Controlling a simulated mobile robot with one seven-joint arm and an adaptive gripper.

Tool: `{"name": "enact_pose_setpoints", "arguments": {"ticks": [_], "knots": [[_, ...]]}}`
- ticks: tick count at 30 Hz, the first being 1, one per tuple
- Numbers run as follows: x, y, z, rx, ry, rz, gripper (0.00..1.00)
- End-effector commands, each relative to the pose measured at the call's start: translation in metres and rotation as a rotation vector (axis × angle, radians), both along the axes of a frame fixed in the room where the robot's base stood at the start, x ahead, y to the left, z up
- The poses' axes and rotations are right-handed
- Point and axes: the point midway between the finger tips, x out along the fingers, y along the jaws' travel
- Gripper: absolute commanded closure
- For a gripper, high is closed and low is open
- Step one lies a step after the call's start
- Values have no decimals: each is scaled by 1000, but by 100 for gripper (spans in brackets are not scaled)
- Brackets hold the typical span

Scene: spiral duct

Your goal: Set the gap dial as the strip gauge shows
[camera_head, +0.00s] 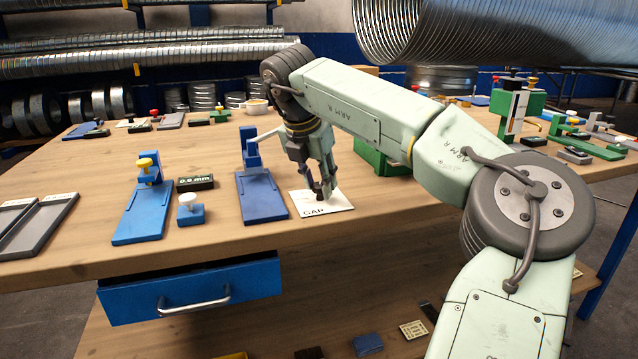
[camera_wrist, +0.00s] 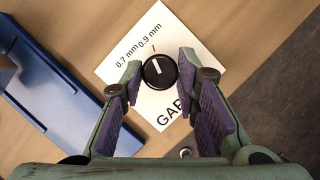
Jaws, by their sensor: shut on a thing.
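The gap dial is a round black knob (camera_wrist: 160,71) with a white pointer line, on a white card (camera_wrist: 187,108) printed GAP, 0.7 mm and 0.9 mm. The pointer aims up and slightly left in the wrist view, close to the red tick beside the 0.9 mm label. The card also lies near the table's front edge in the head view (camera_head: 336,206). My gripper (camera_head: 326,192) reaches down over it, its fingers (camera_wrist: 159,80) shut on the dial from both sides. A dark block (camera_head: 195,183) carries small white digits that look like 0.8 mm; I cannot tell if it belongs to the strip gauge.
A blue stand (camera_head: 262,198) is just left of the card. Another blue stand with a yellow knob (camera_head: 140,210) and a small blue block with a white knob (camera_head: 190,210) are farther left. A green block (camera_head: 380,160) is behind my gripper. Bare wood lies right of the card.

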Motion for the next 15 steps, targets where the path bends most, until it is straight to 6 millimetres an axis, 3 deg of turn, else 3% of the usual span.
{"name": "enact_pose_setpoints", "arguments": {"ticks": [15], "knots": [[0, 1, -1, 0, 4, -155, 99]]}}
